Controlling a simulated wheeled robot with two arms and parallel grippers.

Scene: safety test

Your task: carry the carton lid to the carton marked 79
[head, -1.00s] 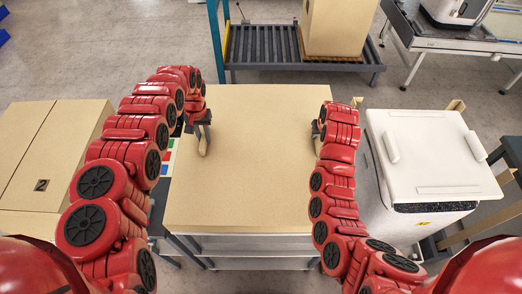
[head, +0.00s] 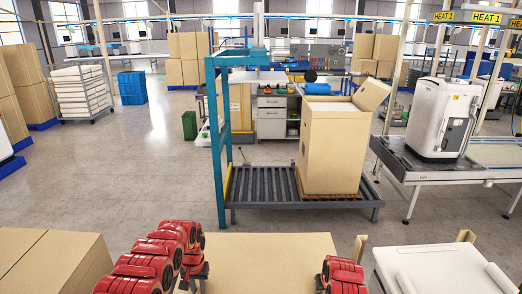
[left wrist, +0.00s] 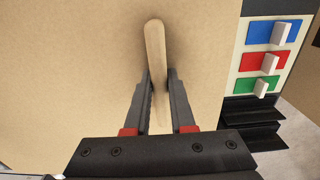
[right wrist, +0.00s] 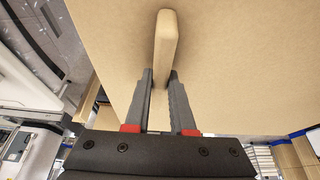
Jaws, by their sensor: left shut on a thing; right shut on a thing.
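The carton lid (head: 268,252) is a broad flat tan board at the bottom middle of the head view, in front of me. My left gripper (left wrist: 158,95) is shut on a tan upright grip bar (left wrist: 155,45) of the lid. My right gripper (right wrist: 162,92) is shut on a similar bar (right wrist: 166,35) on the lid's right side. In the head view both grippers are low and partly cut off. A tall tan carton (head: 333,150) stands ahead on a pallet, with a tilted tan piece (head: 371,93) at its top right. I see no number 79 on it.
The carton's pallet rests on a roller conveyor (head: 262,190) with a teal post (head: 217,140) at its left. A tan carton (head: 55,262) is at lower left, a white unit (head: 430,268) at lower right. A bench with a white machine (head: 440,115) stands right. The left floor is open.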

